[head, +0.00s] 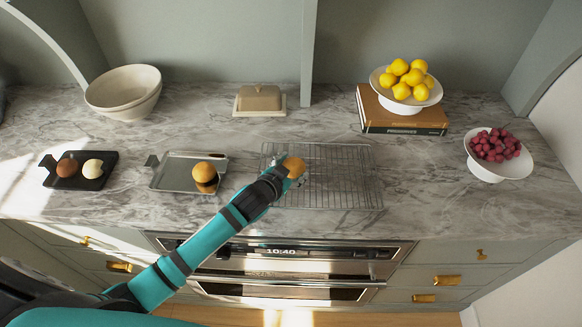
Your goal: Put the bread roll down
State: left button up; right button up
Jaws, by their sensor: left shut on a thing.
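A golden bread roll (294,166) is at the end of my left arm, over the left part of the wire cooling rack (345,185). My left gripper (289,174) is shut on this roll and partly hides it. I cannot tell whether the roll touches the rack. A second, similar bread roll (204,172) sits on the metal tray (175,175) left of the rack. My right gripper is not in view.
A dark board (50,181) with two egg-like items lies at the left. Bowls (124,91), a butter dish (259,101), lemons (402,73) on a stand atop books (375,112), and a bowl of red fruit (495,147) stand around. Most of the rack is clear.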

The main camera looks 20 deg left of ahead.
pick_arm(q)
jog(key=shift+f, duration=0.1)
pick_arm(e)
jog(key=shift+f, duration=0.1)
pick_arm(q)
jog(key=o, duration=0.6)
jog(key=shift+c, duration=0.2)
jog(key=shift+o, duration=0.3)
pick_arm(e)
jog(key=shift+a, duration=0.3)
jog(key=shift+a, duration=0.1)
pick_arm(q)
jog(key=b+v, duration=0.1)
jog(key=v, duration=0.9)
jog(key=shift+s+b, duration=0.3)
jog(key=shift+b, duration=0.05)
jog(key=shift+v, duration=0.85)
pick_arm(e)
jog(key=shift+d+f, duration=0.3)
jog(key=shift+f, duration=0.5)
pick_arm(q)
jog(key=shift+w, duration=0.15)
